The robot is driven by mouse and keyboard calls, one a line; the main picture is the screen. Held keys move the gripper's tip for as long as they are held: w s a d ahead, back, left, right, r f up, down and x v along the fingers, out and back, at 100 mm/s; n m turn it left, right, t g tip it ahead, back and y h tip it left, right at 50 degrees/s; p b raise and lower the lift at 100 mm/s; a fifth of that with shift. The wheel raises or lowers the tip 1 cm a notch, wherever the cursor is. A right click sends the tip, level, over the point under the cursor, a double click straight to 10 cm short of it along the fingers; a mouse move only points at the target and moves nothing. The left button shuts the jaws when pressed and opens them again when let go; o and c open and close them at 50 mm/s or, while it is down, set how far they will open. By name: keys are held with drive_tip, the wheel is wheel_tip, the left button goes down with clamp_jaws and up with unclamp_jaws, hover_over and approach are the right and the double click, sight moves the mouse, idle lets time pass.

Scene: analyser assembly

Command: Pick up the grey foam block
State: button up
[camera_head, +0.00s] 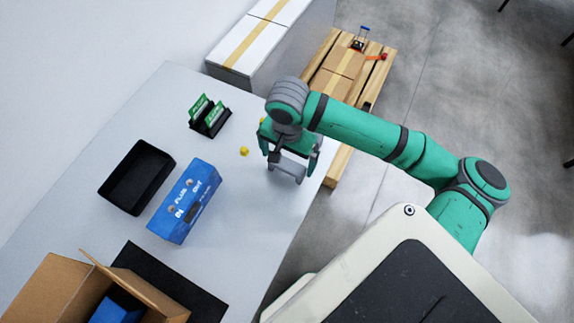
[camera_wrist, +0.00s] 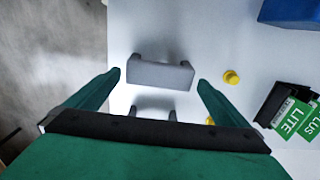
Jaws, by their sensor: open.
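A grey U-shaped foam block (camera_wrist: 160,74) lies on the white table in the wrist view, between and slightly beyond my fingertips. It also shows in the head view (camera_head: 288,168), partly hidden under my gripper (camera_head: 293,162). A second grey piece of similar shape (camera_wrist: 152,109) lies closer to the palm in the wrist view, its lower part hidden by my gripper. My gripper (camera_wrist: 160,78) is open, with one green finger on either side of the blocks. There are gaps between the fingers and the blocks.
A yellow knob (camera_wrist: 231,77) lies just right of the right finger; another (camera_wrist: 210,121) is beside it. A black rack (camera_head: 211,121) holds green cards. A blue analyser box (camera_head: 184,202), black tray (camera_head: 137,177) and cardboard box (camera_head: 70,290) occupy the left. The table's right edge is close.

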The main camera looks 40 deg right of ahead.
sight(288, 163)
drive_tip(key=shift+f, duration=2.2)
drive_tip(key=c, duration=0.9)
drive_tip(key=shift+c, duration=0.2)
